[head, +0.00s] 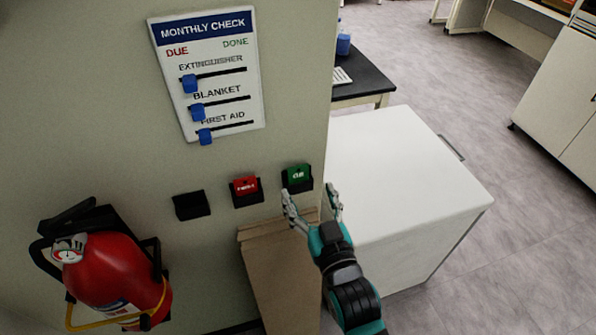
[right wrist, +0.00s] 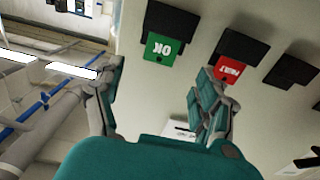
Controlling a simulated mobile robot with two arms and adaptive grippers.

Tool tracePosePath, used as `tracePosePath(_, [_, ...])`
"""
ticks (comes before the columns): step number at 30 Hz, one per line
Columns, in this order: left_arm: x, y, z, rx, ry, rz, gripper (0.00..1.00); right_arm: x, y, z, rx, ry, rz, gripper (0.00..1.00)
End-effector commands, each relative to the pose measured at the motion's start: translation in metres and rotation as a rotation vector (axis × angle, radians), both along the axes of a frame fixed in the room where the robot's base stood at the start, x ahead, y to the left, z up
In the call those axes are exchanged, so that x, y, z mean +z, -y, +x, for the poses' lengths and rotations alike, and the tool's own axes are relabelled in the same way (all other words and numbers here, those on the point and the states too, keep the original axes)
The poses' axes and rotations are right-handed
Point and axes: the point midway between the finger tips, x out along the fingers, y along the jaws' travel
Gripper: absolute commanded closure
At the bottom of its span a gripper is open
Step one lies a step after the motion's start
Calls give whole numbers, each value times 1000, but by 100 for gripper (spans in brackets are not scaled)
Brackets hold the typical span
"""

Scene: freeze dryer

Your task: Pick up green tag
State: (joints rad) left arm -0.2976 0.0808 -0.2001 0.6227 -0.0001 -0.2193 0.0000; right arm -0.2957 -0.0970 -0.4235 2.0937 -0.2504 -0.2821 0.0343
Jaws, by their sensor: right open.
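The green tag (head: 298,174) sits in a black wall holder at the right end of a row of holders. In the right wrist view the green tag (right wrist: 165,48) reads "OK" and hangs from its black holder, ahead of my fingers. My right gripper (head: 312,212) is open and empty, just below and in front of the green tag, apart from it. In the right wrist view its two fingers (right wrist: 155,100) are spread, with the tag beyond the gap between them. My left gripper is not in view.
A red tag (head: 245,186) sits in the holder left of the green one, and an empty black holder (head: 189,205) is further left. A fire extinguisher (head: 110,275) hangs at lower left. A brown box (head: 275,275) and a white cabinet (head: 400,180) stand below and right.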

Motion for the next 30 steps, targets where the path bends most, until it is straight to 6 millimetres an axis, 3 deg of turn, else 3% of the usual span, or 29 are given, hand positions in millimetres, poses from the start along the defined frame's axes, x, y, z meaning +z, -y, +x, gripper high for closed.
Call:
tracePosePath(7, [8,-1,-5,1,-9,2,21,3,-5,18,-1,1,1,27])
tracePosePath(15, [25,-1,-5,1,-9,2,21,4,-17,54,1,0,0,27])
tracePosePath(24, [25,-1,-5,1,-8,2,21,1,-19,60,1,0,1,27])
tracePosePath(30, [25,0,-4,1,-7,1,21,1,-19,60,1,0,0,50])
